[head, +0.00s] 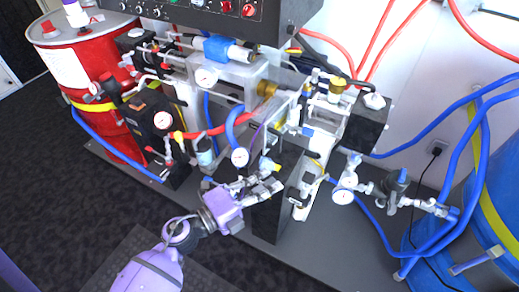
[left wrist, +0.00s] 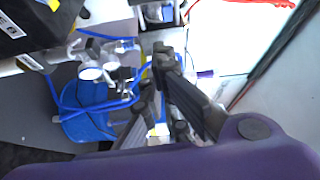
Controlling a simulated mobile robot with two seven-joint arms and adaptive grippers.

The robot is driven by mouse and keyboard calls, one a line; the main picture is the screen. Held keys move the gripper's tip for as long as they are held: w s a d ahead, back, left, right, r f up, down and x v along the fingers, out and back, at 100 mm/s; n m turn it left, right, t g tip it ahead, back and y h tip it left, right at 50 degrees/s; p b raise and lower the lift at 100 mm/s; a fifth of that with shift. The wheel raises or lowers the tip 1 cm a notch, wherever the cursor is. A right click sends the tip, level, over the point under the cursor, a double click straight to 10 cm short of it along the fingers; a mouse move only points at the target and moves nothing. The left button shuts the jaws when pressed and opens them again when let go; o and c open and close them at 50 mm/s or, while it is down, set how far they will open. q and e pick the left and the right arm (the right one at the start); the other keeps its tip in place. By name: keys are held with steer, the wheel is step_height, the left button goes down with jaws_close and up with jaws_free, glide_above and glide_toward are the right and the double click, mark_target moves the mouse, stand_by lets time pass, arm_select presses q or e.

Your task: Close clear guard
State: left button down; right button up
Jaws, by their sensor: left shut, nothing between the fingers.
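My left gripper (head: 274,176) reaches in from the lower left of the head view, in front of the middle of the proportioner machine. Its fingers are shut with nothing between them, beside a dark upright block (head: 272,212). The fingers also show in the left wrist view (left wrist: 158,72). A pale, see-through housing (head: 240,78) sits on the machine below the control panel; I cannot tell for certain whether it is the clear guard, or how far open it stands. My right gripper is not in view.
A red drum (head: 82,75) stands left and a blue drum (head: 490,215) right. A black control panel (head: 215,12) overhangs the machine. Gauges, valves and blue and red hoses (head: 390,152) crowd around the gripper. The dark floor (head: 60,220) at lower left is clear.

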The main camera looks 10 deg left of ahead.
arm_select(q)
steer(key=p+x, duration=0.1)
steer(key=x, duration=0.9)
steer(key=a, duration=0.1)
steer(key=w+a, duration=0.1)
steer(key=a, duration=0.1)
steer(key=shift+w+a+m, duration=0.2)
steer(key=shift+a+m, duration=0.1)
steer(key=shift+m, duration=0.1)
